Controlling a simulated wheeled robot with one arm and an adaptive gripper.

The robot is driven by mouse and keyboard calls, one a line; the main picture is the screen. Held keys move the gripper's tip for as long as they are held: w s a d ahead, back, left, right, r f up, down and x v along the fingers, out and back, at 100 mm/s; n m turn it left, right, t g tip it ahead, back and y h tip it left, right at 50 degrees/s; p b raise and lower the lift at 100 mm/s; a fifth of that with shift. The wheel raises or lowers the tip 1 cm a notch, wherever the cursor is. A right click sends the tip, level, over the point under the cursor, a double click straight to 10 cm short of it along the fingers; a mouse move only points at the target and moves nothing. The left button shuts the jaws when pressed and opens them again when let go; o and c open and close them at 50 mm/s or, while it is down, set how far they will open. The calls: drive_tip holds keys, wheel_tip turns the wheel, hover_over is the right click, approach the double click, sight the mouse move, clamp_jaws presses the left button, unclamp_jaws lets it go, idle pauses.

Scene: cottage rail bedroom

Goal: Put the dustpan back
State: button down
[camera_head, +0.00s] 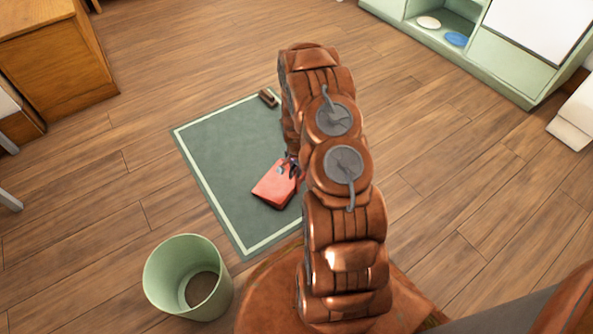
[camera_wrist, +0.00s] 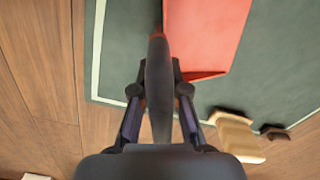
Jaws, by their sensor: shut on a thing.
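The red dustpan (camera_head: 274,184) is over the green mat in the head view, its flat pan toward the mat's near side. In the wrist view the red pan (camera_wrist: 205,35) fills the top middle, and its dark handle (camera_wrist: 159,90) runs down between my fingers. My gripper (camera_head: 291,163) is shut on the handle; its two fingers (camera_wrist: 159,92) flank it in the wrist view. My arm hides part of the mat and most of the gripper in the head view. I cannot tell whether the pan touches the mat.
The green mat (camera_head: 222,150) has a pale border. A small brown object (camera_head: 268,98) lies at its far edge. A green bin (camera_head: 160,285) stands at the near left. Wooden furniture (camera_head: 60,60) is at far left, a pale green shelf unit (camera_head: 470,70) at far right. Floor between is clear.

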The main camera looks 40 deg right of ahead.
drive_tip(key=c, duration=1.2)
unclamp_jaws()
drive_tip(key=r+p, duration=0.3)
drive_tip(key=r, duration=1)
drive_tip(key=shift+a+p, duration=0.2)
drive_tip(key=shift+p, duration=0.2)
drive_tip(key=s+a+r+n+g, duration=0.1)
drive_tip(key=s+a+r+n, duration=0.2)
drive_tip(key=a+r, duration=0.45)
drive_tip(key=s+a+r+n, duration=0.25)
drive_tip(key=a+r, duration=0.25)
drive_tip(key=r, duration=0.5)
drive_tip(key=s+a+r+n+g, duration=0.1)
drive_tip(key=s+a+r+n, duration=0.2)
drive_tip(key=s, duration=0.5)
drive_tip(key=s+a+r+n+g, duration=0.1)
drive_tip(key=s+a+r+n, duration=0.2)
drive_tip(key=s+a+r, duration=0.3)
drive_tip(key=s+a+r+n+g, duration=0.1)
drive_tip(key=s+a+r+n, duration=0.2)
drive_tip(key=s, duration=0.9)
drive_tip(key=shift+s+a+r, duration=0.1)
drive_tip(key=shift+a+r, duration=0.15)
drive_tip(key=shift+r, duration=0.35)
drive_tip(key=shift+s+a+r, duration=0.1)
drive_tip(key=shift+a+r, duration=0.15)
drive_tip(key=shift+r, duration=0.35)
drive_tip(key=shift+a+r, duration=0.25)
drive_tip(key=shift+r, duration=0.35)
